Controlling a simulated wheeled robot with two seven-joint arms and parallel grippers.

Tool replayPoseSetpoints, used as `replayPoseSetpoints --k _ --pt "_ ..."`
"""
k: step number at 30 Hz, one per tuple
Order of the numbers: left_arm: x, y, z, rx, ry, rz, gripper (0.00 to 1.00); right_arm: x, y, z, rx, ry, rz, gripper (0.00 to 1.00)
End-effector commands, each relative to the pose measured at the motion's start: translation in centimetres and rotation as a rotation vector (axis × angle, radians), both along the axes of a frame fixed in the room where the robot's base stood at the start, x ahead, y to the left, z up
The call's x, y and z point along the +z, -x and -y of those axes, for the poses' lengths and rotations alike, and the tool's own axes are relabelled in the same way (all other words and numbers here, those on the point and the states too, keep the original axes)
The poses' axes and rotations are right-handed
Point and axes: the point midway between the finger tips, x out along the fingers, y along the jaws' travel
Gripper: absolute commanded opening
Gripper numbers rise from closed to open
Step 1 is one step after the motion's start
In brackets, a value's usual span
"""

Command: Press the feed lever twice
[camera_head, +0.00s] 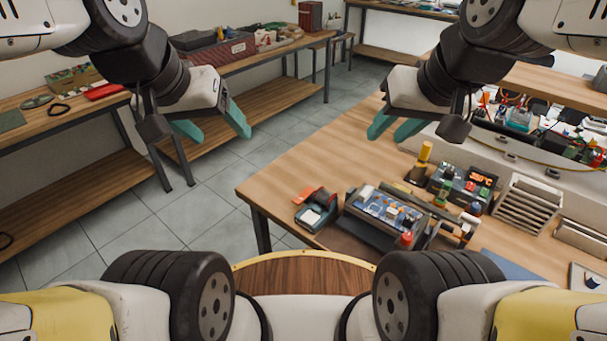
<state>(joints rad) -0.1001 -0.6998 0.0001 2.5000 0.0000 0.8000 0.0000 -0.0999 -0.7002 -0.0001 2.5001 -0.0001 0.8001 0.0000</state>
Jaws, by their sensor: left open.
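I cannot clearly make out which part is the feed lever. My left gripper (224,137) is open and empty, in the air left of the workbench. My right gripper (385,137) has its teal fingers apart and is empty, above the far part of the workbench. Neither touches anything.
A slatted grey rack (527,206) is at the right. The workbench's left part is clear. Other benches line the left wall.

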Motion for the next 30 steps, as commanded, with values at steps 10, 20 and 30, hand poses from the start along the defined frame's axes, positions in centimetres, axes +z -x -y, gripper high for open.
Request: replayPoseSetpoints --k 10,20,30 --pt "0.00 0.00 0.00 0.000 0.000 0.000 0.70 0.00 0.00 0.00 0.000 0.000 0.000 0.00" --pt "0.01 0.00 -0.01 0.000 0.000 0.000 0.70 -0.01 0.00 -0.01 0.000 0.000 0.000 0.00" --pt "0.01 0.00 -0.01 0.000 0.000 0.000 0.70 -0.01 0.00 -0.01 0.000 0.000 0.000 0.00"
